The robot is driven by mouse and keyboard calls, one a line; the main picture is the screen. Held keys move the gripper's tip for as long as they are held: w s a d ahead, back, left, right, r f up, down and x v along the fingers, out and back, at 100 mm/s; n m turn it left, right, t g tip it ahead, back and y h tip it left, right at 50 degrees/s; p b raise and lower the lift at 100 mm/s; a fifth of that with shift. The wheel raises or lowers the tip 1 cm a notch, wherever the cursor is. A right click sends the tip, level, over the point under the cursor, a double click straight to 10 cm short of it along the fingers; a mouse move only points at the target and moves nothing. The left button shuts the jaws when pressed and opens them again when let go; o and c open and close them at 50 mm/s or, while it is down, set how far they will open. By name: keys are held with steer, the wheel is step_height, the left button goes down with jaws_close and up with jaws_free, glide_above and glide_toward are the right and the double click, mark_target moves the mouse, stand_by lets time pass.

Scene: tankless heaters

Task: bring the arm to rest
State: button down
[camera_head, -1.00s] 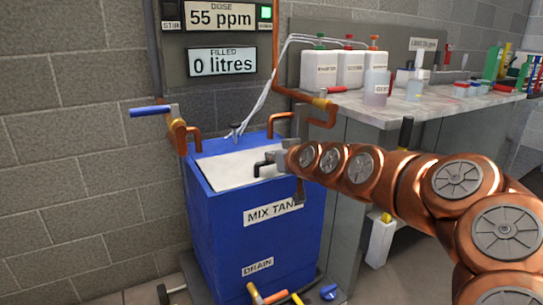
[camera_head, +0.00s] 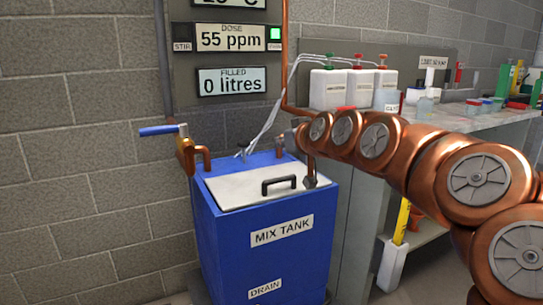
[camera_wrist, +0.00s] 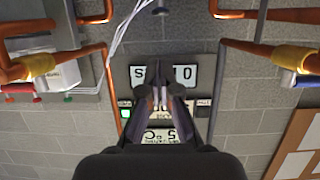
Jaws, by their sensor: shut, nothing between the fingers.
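My gripper (camera_wrist: 160,72) shows in the wrist view with its two dark fingers close together and nothing between them. It faces the wall displays, which appear upside down there. In the head view my copper arm reaches in from the right, and its end is over the back right of the blue mix tank (camera_head: 262,262). The fingers cannot be made out clearly there. The tank's pale lid (camera_head: 240,187) is down, with a dark handle (camera_head: 279,184) on it.
A blue-handled tap (camera_head: 158,130) stands left of the tank. The displays, including "0 litres" (camera_head: 231,81), hang behind it. White bottles (camera_head: 327,89) stand on the bench at right.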

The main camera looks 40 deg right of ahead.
steer(key=shift+r, duration=0.2)
steer(key=s+a+r+n+g+y+p, duration=0.2)
steer(key=a+g+y+p, duration=0.1)
steer(key=a+p, duration=0.85)
steer(key=s+a+r+n+g+y+p, duration=0.1)
steer(key=s+a+r+g+y+p, duration=0.2)
steer(key=a+p, duration=0.85)
steer(key=s+a+r+g+p, duration=0.2)
steer(key=s+a+g+p, duration=0.1)
steer(key=s+p, duration=0.3)
steer(key=s+a+r+g+h+p, duration=0.1)
steer(key=s+a+r+g+p, duration=0.1)
steer(key=s+p, duration=0.5)
steer(key=s+a+r+g+h+p, duration=0.1)
steer(key=s+a+r+g+p, duration=0.2)
steer(key=s+p, duration=0.4)
steer(key=shift+s+a+r+g, duration=0.4)
steer(key=shift+s+g, duration=0.3)
steer(key=shift+s, duration=0.85)
